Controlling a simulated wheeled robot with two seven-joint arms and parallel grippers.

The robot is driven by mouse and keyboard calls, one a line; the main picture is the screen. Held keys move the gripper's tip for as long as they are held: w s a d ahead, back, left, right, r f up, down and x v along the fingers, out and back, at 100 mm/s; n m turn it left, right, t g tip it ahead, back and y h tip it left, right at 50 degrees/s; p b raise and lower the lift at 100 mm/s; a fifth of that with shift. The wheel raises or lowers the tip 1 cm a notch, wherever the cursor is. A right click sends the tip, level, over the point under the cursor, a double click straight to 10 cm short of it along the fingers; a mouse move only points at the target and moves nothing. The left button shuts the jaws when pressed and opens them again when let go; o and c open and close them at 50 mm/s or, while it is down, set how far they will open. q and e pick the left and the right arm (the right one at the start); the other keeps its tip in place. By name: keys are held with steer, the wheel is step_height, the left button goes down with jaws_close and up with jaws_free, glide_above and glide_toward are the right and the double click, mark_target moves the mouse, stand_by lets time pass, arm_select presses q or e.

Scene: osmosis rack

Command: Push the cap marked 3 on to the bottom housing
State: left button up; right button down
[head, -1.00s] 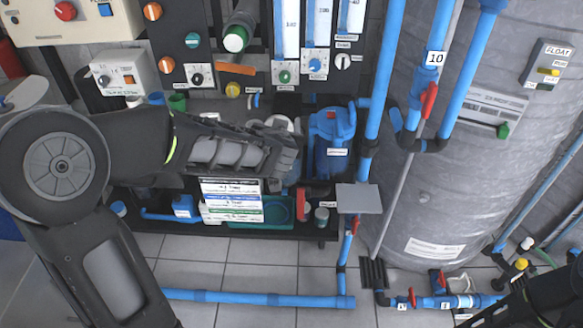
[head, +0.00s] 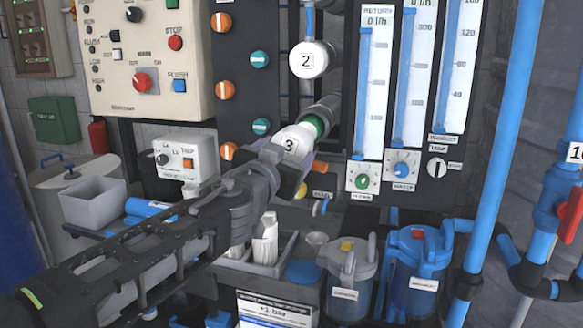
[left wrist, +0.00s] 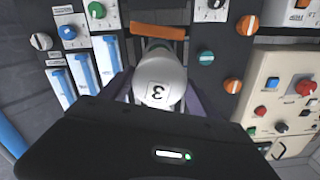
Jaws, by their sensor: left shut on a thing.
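The white cap marked 3 (head: 291,145) is held in my left gripper (head: 290,168), in front of the lower grey housing. It also fills the middle of the left wrist view (left wrist: 158,92), its 3 upside down, between the two fingers (left wrist: 160,100). The bottom housing (head: 327,108) is a grey tube with a green ring (head: 314,125) at its near end. The cap sits at or very close to this green ring, roughly in line with it. I cannot tell whether they touch. The right gripper is not in view.
A white cap marked 2 (head: 314,59) is on the housing above. Flow meters (head: 372,100) stand to the right, a panel with orange and teal knobs (head: 260,60) to the left.

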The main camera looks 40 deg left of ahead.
arm_select(q)
steer(key=shift+d+r, duration=0.1)
steer(key=shift+w, duration=0.1)
stand_by(0.4)
steer(key=shift+x, duration=3.35)
steer(key=shift+w+a, duration=0.2)
steer(key=shift+w, duration=0.2)
steer(key=shift+b, duration=0.5)
steer(key=shift+w, duration=0.15)
steer(key=shift+b+x, duration=0.45)
steer(key=shift+x, duration=1.3)
